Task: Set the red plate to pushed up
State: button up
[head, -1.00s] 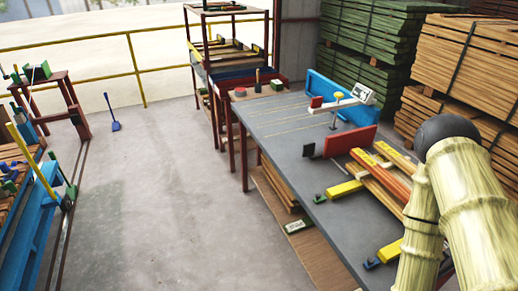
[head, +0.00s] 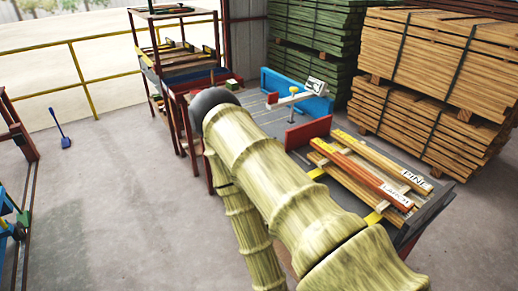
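An upright red plate (head: 308,132) stands across the grey table (head: 434,206), in front of a blue upright board (head: 318,102). Its lower left part is close to or behind my arm in the picture. My arm, pale and banded with a dark rounded joint, crosses the middle of the head view and covers much of the table's left and near part. My gripper is not in view.
A white arm with a red end and a yellow knob (head: 294,91) stands behind the plate. Wooden planks (head: 374,166) lie on the table's right part. Timber stacks (head: 440,60) stand behind; a shelf rack (head: 180,50) is back left.

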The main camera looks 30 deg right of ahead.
aim_at(299, 136)
jog(key=k, duration=0.65)
jog(key=z, duration=0.65)
jog(key=i, duration=0.45)
jog(key=z, duration=0.05)
